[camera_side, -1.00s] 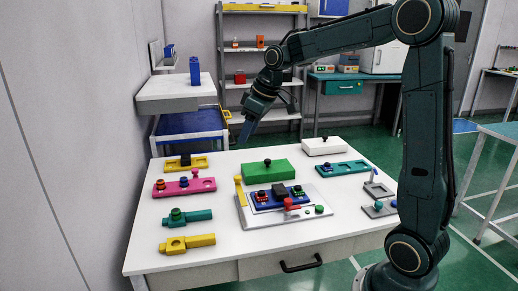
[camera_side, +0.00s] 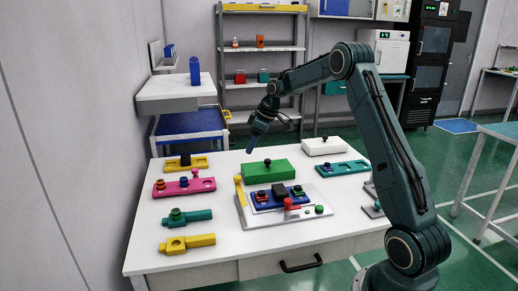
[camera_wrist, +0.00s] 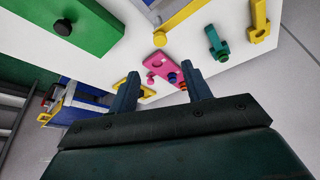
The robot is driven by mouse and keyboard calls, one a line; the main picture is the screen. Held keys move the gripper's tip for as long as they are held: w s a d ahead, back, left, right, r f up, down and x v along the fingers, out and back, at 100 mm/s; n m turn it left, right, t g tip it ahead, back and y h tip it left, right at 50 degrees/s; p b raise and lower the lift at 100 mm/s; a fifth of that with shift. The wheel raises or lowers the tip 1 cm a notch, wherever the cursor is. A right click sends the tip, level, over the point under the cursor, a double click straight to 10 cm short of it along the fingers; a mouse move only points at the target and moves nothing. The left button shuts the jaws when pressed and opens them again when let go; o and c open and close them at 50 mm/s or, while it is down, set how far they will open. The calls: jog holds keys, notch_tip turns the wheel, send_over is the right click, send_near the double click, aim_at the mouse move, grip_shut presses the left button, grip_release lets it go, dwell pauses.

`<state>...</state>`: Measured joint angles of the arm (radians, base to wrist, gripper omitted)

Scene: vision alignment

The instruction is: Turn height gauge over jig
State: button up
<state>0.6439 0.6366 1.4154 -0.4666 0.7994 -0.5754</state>
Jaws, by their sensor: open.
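The jig is a grey plate (camera_side: 270,222) on the white table, with a blue block (camera_side: 266,203) carrying dark, red and green parts. A yellow bar (camera_side: 240,190), likely the height gauge, lies along the plate's left edge; it also shows in the wrist view (camera_wrist: 178,20). My gripper (camera_side: 250,148) is open and empty, above the table's back part, behind the green block (camera_side: 265,173). In the wrist view my two blue fingers (camera_wrist: 163,88) are apart, with the pink piece (camera_wrist: 163,67) seen between and beyond them.
Pink (camera_side: 185,188), teal (camera_side: 187,217) and yellow (camera_side: 187,243) pieces stand on the table's left side. A white block (camera_side: 323,146) and a teal plate (camera_side: 330,170) are at the back right. A wall shelf (camera_side: 176,90) stands at the left.

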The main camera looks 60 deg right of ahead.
aim_at(238, 177)
jog(key=shift+f, duration=0.15)
jog(key=x, duration=1.3)
jog(key=shift+a+f, duration=0.1)
jog(key=shift+f, duration=0.1)
grip_shut()
